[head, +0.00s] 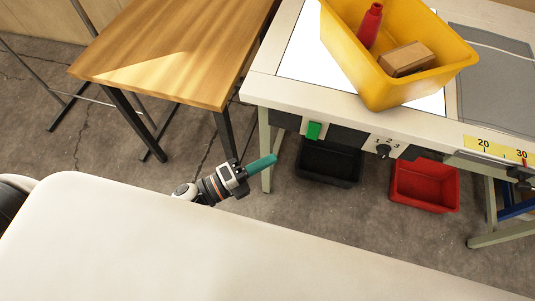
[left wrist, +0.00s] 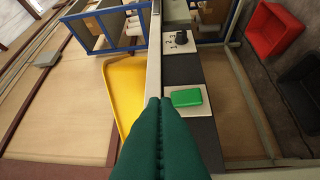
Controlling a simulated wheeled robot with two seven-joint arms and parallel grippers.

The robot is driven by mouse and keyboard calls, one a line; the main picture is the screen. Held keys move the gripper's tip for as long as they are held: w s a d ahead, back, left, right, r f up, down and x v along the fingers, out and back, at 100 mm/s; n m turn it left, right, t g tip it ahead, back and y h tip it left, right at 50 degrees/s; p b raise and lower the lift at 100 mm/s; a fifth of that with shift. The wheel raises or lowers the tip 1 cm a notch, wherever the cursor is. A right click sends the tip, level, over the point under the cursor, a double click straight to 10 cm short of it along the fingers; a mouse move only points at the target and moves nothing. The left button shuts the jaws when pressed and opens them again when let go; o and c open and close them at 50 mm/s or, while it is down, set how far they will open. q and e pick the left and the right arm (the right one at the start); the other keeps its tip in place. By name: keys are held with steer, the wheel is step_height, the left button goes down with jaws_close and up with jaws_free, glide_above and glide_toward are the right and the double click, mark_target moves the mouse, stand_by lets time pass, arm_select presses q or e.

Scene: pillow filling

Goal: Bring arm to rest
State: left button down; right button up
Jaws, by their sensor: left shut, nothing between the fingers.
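My left gripper (head: 262,165) shows in the middle of the head view, its green fingers together and empty. It is in front of the white-topped workbench (head: 272,90), lower than the bench top in the picture and apart from it. In the left wrist view the closed green fingers (left wrist: 160,108) fill the lower middle, with a green button (left wrist: 186,98) on the bench front just right of their tips. The button also shows in the head view (head: 314,130). My right gripper is not in view.
A yellow bin (head: 365,85) on the bench holds a red bottle (head: 369,26) and a brown block (head: 406,59). A wooden table (head: 180,50) stands left. Black (head: 328,163) and red (head: 424,185) bins sit below the bench. A dial (head: 383,151) is on its front.

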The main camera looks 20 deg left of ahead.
arm_select(q)
steer(key=s+a+f+n+g+y+p, duration=0.1)
steer(key=a+f+n+y, duration=0.2)
steer(key=f+n, duration=0.35)
steer(key=a+f+n+y, duration=0.3)
steer(key=a+f, duration=0.1)
steer(key=f, duration=0.6)
steer(key=s+a+f+n+g+y+p, duration=0.1)
steer(key=a+f+n+y, duration=0.3)
steer(key=f, duration=0.4)
steer(key=s+a+f+n+g+y, duration=0.1)
steer(key=s+f+n+g, duration=0.4)
steer(key=s, duration=0.8)
steer(key=s+a+f+n+g+y+p, duration=0.1)
steer(key=s+f+n+g, duration=0.4)
steer(key=s+f, duration=0.7)
steer(key=shift+s+a+f+n+y, duration=0.3)
steer(key=shift+s+n+y, duration=0.3)
steer(key=shift+n, duration=0.45)
steer(key=c, duration=2.1)
jaws_free()
steer(key=shift+w, duration=0.15)
steer(key=shift+c, duration=0.2)
